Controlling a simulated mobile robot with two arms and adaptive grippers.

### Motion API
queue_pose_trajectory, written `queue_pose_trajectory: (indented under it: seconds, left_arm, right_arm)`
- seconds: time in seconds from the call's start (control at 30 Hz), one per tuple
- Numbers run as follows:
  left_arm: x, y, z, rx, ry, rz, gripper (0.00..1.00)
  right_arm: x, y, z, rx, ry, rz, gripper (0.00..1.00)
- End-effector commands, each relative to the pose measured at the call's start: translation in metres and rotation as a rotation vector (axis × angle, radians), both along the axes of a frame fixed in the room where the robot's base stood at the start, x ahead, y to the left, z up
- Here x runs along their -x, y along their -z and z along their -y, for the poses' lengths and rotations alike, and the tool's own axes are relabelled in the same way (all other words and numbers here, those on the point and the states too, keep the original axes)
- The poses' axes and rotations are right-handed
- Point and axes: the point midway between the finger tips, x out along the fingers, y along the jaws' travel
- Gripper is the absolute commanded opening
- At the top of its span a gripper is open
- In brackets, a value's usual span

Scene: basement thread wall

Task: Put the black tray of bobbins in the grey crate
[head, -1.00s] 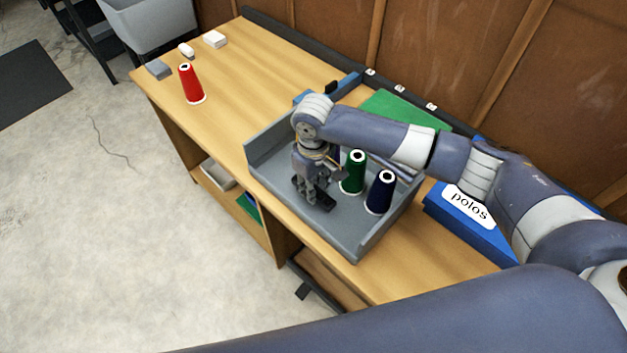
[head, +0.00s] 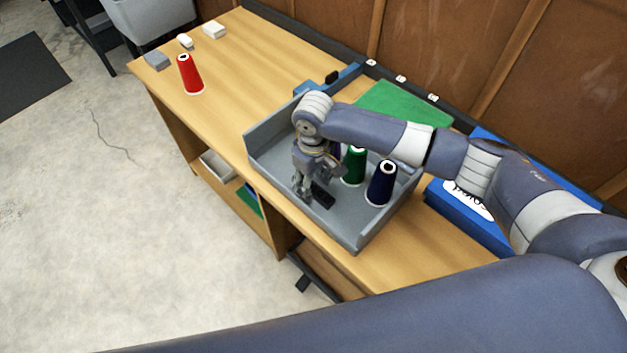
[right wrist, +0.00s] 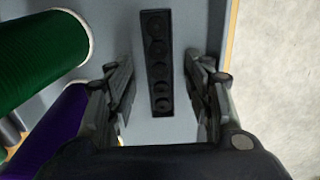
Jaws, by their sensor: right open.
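The black tray of bobbins (head: 323,196), a narrow strip with round wells, lies on the floor of the low-walled grey crate (head: 352,224) on the bench. In the right wrist view the tray (right wrist: 157,62) sits lengthwise between my right gripper's spread fingers, with a gap on both sides. My right gripper (head: 308,192) is open, pointing down inside the crate, and hides part of the tray in the head view. My left gripper is not in view.
A green cone (head: 354,167) and a navy cone (head: 381,184) stand in the crate beside my gripper. A red cone (head: 190,74) stands on the clear left part of the bench (head: 235,95). A blue box (head: 470,215) lies to the right, a green sheet (head: 400,104) behind.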

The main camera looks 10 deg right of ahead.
Motion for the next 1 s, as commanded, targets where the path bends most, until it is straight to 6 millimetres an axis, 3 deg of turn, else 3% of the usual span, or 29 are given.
queue_pose_trajectory:
  seconds: [0.17, 0.6, 0.8, 1.0]
  left_arm:
    - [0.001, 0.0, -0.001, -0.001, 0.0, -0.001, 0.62]
    - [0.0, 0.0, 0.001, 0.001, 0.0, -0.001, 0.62]
    - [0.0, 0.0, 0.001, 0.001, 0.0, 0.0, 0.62]
    - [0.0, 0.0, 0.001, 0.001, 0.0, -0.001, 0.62]
  right_arm:
    - [-0.001, -0.015, 0.0, -0.002, 0.0, 0.003, 0.48]
    - [-0.001, -0.102, 0.0, -0.001, 0.0, 0.003, 0.48]
    - [-0.001, -0.118, 0.0, -0.001, 0.001, 0.001, 0.48]
    - [0.0, -0.12, 0.0, 0.0, 0.0, 0.0, 0.48]
